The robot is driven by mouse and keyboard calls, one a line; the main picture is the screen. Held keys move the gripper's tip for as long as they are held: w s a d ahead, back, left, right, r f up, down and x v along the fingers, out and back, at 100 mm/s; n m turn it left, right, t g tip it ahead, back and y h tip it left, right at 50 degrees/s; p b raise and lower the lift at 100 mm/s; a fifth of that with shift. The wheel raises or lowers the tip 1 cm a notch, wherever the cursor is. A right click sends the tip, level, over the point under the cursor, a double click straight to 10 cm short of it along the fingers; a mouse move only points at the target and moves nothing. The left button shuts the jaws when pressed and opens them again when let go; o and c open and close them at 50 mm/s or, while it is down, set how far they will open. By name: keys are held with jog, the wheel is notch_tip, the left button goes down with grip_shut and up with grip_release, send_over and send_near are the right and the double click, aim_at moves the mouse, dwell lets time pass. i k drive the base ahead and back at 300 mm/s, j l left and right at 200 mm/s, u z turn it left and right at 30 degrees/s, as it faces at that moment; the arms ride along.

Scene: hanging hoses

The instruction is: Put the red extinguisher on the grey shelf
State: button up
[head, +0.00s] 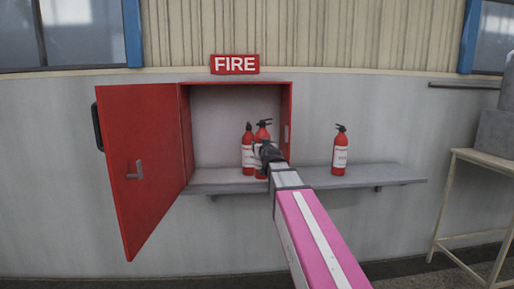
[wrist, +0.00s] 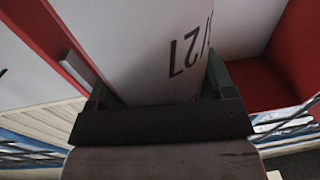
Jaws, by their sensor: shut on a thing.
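A red extinguisher (head: 263,134) with a black top stands upright in front of the open red cabinet, partly hidden by my gripper. My gripper (head: 268,155) is shut on it around its white label. In the wrist view the label (wrist: 150,45) fills the space between the two fingers of my gripper (wrist: 160,88). The grey shelf (head: 390,173) runs along the wall below the cabinet and to its right. I cannot tell whether the held extinguisher's base touches anything, as my arm covers it.
A second red extinguisher (head: 248,152) stands close at the left of the held one. A third extinguisher (head: 340,152) stands on the shelf at the right. The cabinet door (head: 145,165) is swung open to the left. Bare shelf shows on both sides of the third extinguisher.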

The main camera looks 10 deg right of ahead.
aim_at(396, 171)
jog(key=z, duration=1.65)
jog(key=i+j+z, duration=0.15)
jog(key=z, duration=0.25)
jog(key=i+j+z, duration=0.1)
jog(key=j+z, duration=0.25)
jog(key=i+j, duration=0.15)
jog(key=j, duration=0.15)
jog(key=i+j, duration=0.1)
jog(key=j, duration=0.25)
jog(key=i+j, duration=0.15)
jog(key=j, duration=0.15)
jog(key=i+j, duration=0.1)
jog(key=j, duration=0.2)
